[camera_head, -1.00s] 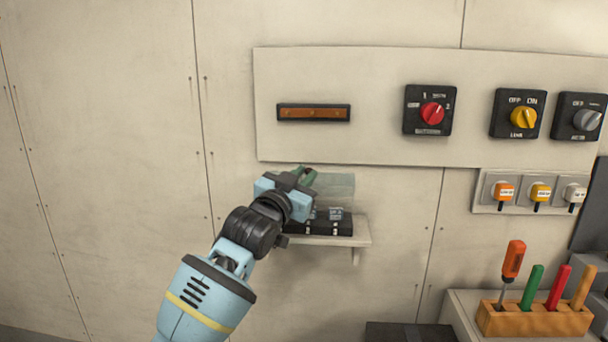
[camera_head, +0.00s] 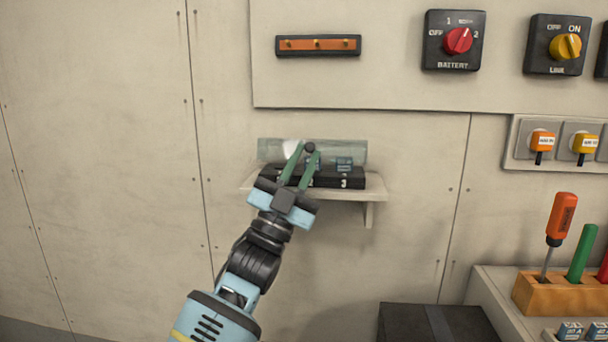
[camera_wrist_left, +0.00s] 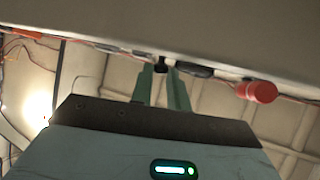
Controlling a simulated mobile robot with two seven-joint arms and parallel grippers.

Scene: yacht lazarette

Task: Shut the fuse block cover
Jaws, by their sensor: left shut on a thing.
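The fuse block (camera_head: 350,181) is a black box with white numbers on a small wall shelf (camera_head: 378,190). Its clear greenish cover (camera_head: 345,150) stands raised at the back of the block, so it is open. My left gripper (camera_head: 303,151) reaches up in front of the block. Its green fingers are shut on a small black knob (camera_head: 310,147) at the cover's upper edge. The knob also shows between the fingertips in the left wrist view (camera_wrist_left: 161,66). My gripper hides the block's left part. My right gripper is out of view.
A switch panel (camera_head: 400,85) with a red battery knob (camera_head: 458,40) is above. Plugs (camera_head: 542,142) and a wooden tool rack (camera_head: 545,293) with a screwdriver (camera_head: 560,225) are at right. A dark box (camera_head: 437,322) lies below. The wall left of the shelf is bare.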

